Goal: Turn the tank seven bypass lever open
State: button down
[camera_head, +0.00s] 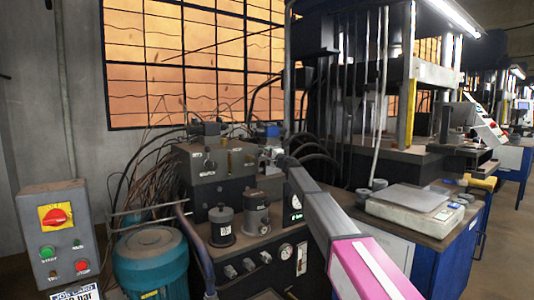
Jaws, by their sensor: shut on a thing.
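My arm reaches up from the lower right to the hydraulic unit. My gripper (277,158) is small in the view, at the right end of the unit's upper block (208,164), by some pale metal fittings. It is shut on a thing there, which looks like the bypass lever. The lever is mostly hidden by the gripper and wrist, and its angle cannot be made out. No tank number can be read.
Two grey cylinders (221,226) stand on the unit's lower deck, left of my arm. A teal motor (151,262) and a control box with a red switch (56,216) are at left. Hoses loop behind. A pale slab (415,212) lies on the right bench.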

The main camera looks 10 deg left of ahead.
jog(key=shift+f+m, duration=0.25)
jog(key=shift+m, duration=0.05)
jog(key=c, duration=0.8)
grip_release()
jog(key=shift+d, duration=0.1)
jog(key=v, duration=1)
jog(key=shift+s+d+f, duration=0.1)
jog(key=shift+s+d, duration=0.15)
